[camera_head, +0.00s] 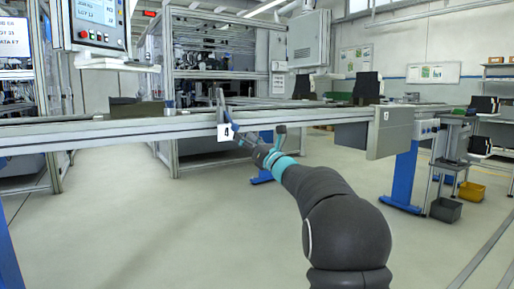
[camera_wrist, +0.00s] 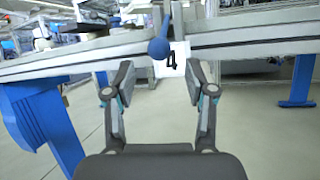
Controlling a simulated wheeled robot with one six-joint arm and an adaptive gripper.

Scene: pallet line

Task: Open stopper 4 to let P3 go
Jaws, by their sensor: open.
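In the head view, my gripper (camera_head: 246,142) is just right of the 4 plate. A dark block (camera_head: 136,109) sits on the conveyor left of the lever; I cannot read P3 on it.
A control panel (camera_head: 98,22) hangs at upper left. Blue legs (camera_head: 405,180) stand under the line. The floor in front is clear.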

